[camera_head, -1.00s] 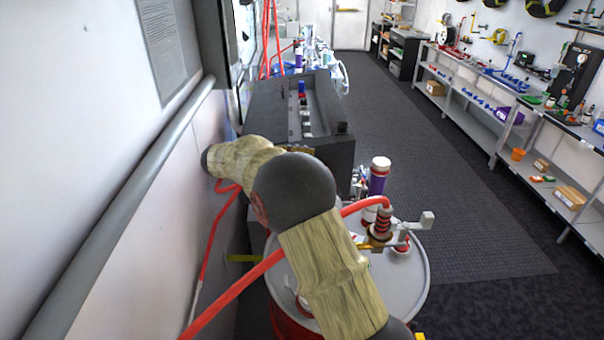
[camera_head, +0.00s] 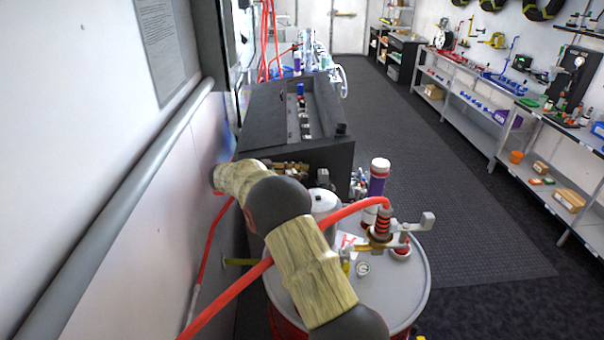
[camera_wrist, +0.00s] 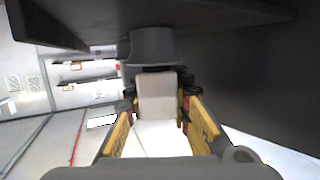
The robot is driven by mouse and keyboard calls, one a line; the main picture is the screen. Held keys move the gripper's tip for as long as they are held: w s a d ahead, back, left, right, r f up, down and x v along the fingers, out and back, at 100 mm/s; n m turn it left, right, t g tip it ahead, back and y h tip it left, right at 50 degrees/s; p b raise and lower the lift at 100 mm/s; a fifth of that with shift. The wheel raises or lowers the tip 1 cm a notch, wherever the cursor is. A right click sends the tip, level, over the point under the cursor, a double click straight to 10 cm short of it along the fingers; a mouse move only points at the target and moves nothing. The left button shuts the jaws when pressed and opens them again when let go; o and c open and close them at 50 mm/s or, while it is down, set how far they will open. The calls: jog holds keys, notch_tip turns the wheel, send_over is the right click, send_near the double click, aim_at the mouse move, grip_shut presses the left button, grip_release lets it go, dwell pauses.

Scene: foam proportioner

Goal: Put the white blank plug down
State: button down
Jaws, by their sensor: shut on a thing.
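My gripper (camera_wrist: 158,113) shows in the wrist view, with a yellow-padded finger on each side. It is shut on a pale white block-like piece, which I take to be the white blank plug (camera_wrist: 157,95). A brighter white area shows just below the piece, and I cannot tell whether it is part of the plug. A dark grey rounded part stands directly beyond the plug, and I cannot tell whether they touch. In the head view my bent arm reaches toward the dark cabinet (camera_head: 300,150), and neither the plug nor my fingers can be made out.
A grey-topped drum (camera_head: 395,300) stands below my arm, carrying a brass fitting (camera_head: 381,235) and a red hose (camera_head: 240,285). A white rounded container (camera_head: 322,203) and a purple-labelled bottle (camera_head: 377,180) stand behind it. The wall is close at left. The floor at right is clear.

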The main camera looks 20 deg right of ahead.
jog(key=shift+f, duration=0.15)
jog(key=c, duration=1.6)
grip_release()
jog(key=shift+f, duration=0.1)
